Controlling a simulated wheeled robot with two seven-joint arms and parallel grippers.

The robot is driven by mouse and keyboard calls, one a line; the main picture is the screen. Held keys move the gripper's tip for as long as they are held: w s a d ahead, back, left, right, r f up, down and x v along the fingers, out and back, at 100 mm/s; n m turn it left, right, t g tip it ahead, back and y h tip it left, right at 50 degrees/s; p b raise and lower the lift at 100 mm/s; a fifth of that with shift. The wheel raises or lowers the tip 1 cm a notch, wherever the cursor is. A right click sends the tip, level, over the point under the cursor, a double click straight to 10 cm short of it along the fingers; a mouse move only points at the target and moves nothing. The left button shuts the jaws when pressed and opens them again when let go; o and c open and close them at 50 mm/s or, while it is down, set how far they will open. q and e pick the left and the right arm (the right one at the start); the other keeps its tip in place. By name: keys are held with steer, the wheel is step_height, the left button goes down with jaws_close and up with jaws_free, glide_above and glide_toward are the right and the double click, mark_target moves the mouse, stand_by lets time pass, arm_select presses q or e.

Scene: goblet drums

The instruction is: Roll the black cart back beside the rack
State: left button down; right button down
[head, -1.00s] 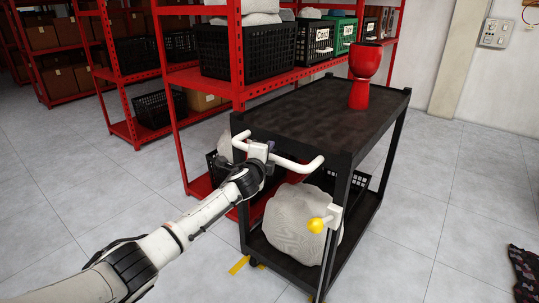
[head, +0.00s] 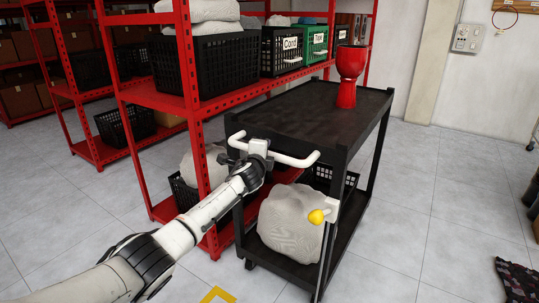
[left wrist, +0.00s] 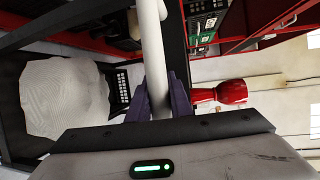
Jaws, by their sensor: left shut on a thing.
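The black cart (head: 308,110) stands close beside the red rack (head: 160,97). Its white handle bar (head: 296,160) is at its near end. My left gripper (head: 257,150) is shut on that handle; in the left wrist view its fingers (left wrist: 160,105) close around the white bar (left wrist: 152,50). A red goblet drum (head: 349,75) stands upright on the cart's top deck. A pale, bulky sack-like thing (head: 290,222) sits on the lower shelf. My right gripper is not in view.
Black baskets (head: 213,64) and a green bin (head: 313,41) fill the rack shelf. A yellow knob (head: 316,216) sticks out at the cart's near corner. A yellow floor mark (head: 217,295) lies near the cart. Dark patterned cloth (head: 515,280) lies at right; the floor between is clear.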

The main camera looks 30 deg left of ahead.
arm_select(q)
steer(key=shift+w+r, duration=0.1)
steer(key=shift+w, duration=0.25)
steer(key=c, duration=1.6)
jaws_free()
steer(key=shift+s, duration=0.1)
steer(key=p+v, duration=0.3)
steer(key=v, duration=0.7)
steer(key=shift+s+d+p, duration=0.1)
steer(key=shift+p, duration=0.2)
